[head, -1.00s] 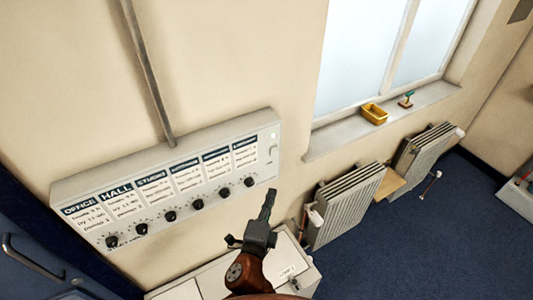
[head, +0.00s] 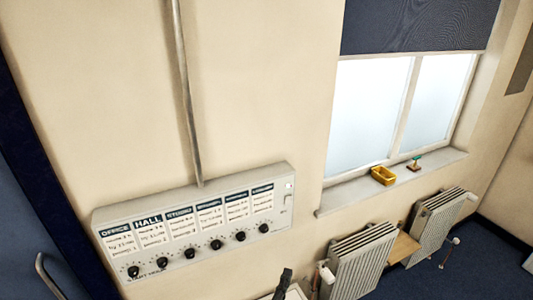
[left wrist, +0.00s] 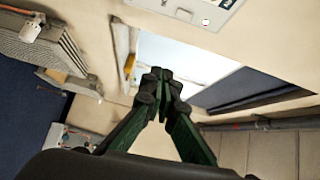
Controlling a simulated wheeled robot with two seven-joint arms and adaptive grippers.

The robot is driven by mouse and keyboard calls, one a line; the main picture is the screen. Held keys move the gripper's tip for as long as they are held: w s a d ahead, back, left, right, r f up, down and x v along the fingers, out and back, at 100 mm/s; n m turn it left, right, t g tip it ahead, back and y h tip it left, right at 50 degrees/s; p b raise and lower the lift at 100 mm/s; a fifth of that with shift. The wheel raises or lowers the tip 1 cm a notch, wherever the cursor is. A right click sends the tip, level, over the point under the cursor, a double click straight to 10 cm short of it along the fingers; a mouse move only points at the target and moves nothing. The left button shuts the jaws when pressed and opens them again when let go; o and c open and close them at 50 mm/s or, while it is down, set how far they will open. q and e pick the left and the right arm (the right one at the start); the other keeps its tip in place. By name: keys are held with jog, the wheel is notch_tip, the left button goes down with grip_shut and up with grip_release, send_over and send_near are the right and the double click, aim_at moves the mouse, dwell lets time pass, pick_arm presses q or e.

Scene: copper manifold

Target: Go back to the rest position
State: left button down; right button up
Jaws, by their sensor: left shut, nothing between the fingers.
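My left gripper (head: 284,277) shows only as a dark tip at the bottom edge of the head view. It is below the control panel, in front of the wall. In the left wrist view its two fingers (left wrist: 160,76) meet at the tips, with nothing between them. The control panel (head: 286,216) is a white wall box with several labelled columns and a row of black knobs. A corner of a white box with lettering (left wrist: 205,22) shows at the top of the left wrist view. My right gripper is in neither view.
A window with a dark blind (head: 420,22) is right of the panel. A yellow tray (head: 383,176) and a small green-topped object (head: 415,161) sit on its sill (head: 340,198). Two radiators (head: 362,262) stand below. A blue door (head: 35,220) is at left.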

pick_arm(q)
jog(key=s+a+f+n+g+y, duration=0.25)
jog(key=a+f+n, duration=0.35)
jog(key=a+f, duration=0.4)
jog(key=s+a+f+n+g+y, duration=0.1)
jog(key=a+f+n+g+y, duration=0.3)
jog(key=a+f, duration=0.6)
jog(key=s+a+f+n+g, duration=0.3)
jog(key=s+a+f+n, duration=0.3)
jog(key=s+a, duration=0.55)
jog(key=s+a+f+n+g, duration=0.4)
jog(key=s+a+f+n, duration=0.1)
jog(key=s+a, duration=0.6)
notch_tip(320, 180, down, 33)
jog(key=s+d+b, duration=0.1)
jog(key=d+b, duration=0.2)
jog(key=b, duration=0.3)
jog(key=s+f+g+b, duration=0.1)
jog(key=s+f+b, duration=0.1)
jog(key=s+f, duration=0.8)
jog(key=s+f+g+b, duration=0.1)
jog(key=s+f+b, duration=0.2)
jog(key=s+f, duration=0.7)
notch_tip(320, 180, down, 6)
jog(key=shift+s+f+m, duration=0.2)
jog(key=shift+s+m, duration=0.2)
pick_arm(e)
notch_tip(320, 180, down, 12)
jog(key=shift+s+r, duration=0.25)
